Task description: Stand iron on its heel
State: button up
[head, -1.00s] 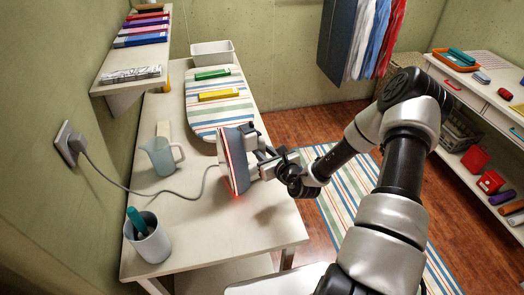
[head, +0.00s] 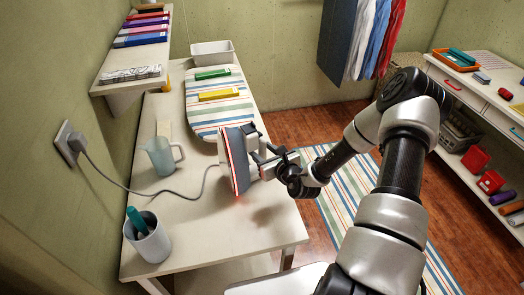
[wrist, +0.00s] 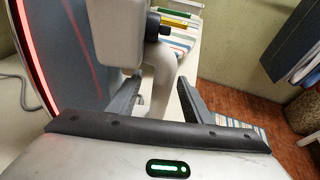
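The iron (head: 238,160) stands upright near the table's right edge, its dark soleplate facing left and a red glow along its rim. Its lower end appears to rest on the table; the exact contact is hard to see. In the wrist view the iron's soleplate (wrist: 72,55) fills the left side, with its pale handle (wrist: 160,72) ahead. My gripper (head: 264,160) is at the iron's right side. In the wrist view my gripper (wrist: 161,90) has its fingers apart on either side of the handle, with a gap showing.
A grey cord runs from the iron to a wall socket (head: 70,144). A jug (head: 160,156) and a cup (head: 147,240) with a teal-handled item stand left on the table (head: 200,235). A striped ironing board (head: 215,115) lies behind, bearing yellow and green blocks. The table front is clear.

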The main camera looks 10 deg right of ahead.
jog(key=shift+s+f, duration=0.15)
jog(key=shift+f, duration=0.05)
jog(key=v, duration=1.7)
jog(key=shift+r, duration=0.3)
